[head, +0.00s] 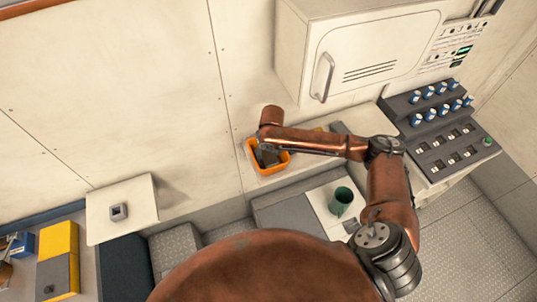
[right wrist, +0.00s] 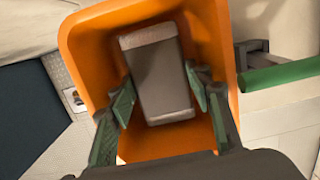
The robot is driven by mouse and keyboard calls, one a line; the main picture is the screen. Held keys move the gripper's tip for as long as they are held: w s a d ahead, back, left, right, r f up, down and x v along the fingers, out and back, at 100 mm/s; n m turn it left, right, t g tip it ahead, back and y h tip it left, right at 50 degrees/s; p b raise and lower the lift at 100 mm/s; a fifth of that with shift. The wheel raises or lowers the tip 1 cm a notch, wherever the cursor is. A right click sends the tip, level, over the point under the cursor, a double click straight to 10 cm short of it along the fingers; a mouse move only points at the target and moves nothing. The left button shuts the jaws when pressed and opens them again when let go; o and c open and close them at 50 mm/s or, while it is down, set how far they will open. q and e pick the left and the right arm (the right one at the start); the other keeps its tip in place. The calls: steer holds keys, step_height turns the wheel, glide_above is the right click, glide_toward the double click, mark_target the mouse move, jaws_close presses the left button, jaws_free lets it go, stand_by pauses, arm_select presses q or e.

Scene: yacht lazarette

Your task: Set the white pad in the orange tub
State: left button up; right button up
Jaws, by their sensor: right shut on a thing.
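The orange tub (head: 284,168) stands by the wall in the head view and fills much of the right wrist view (right wrist: 82,40). The white pad (right wrist: 162,78), a pale grey-brown block with lighter ends in this shade, is inside the tub's walls in the right wrist view. My right gripper (right wrist: 163,92) is shut on it, one green-padded finger at each side. I cannot tell whether the pad touches the tub floor. In the head view my right gripper (head: 266,154) reaches down into the tub and hides the pad. My left gripper is not in view.
A green mug (head: 341,202) stands on a white surface right of the tub. A dark control panel (head: 437,125) with blue knobs and a wall cabinet (head: 375,55) are at the right. A white shelf (head: 135,208) and a yellow box (head: 58,240) are at the left.

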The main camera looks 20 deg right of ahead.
mark_target(270, 159)
steer(key=shift+s+f, duration=0.1)
steer(key=shift+f, duration=0.05)
steer(key=o, duration=0.7)
steer(key=r, duration=0.4)
steer(key=s+r, duration=0.1)
steer(key=r, duration=0.3)
steer(key=r+b, duration=0.1)
steer(key=r, duration=0.3)
steer(key=shift+s+a+r, duration=0.1)
steer(key=shift+s+r, duration=0.05)
steer(key=shift+s, duration=0.05)
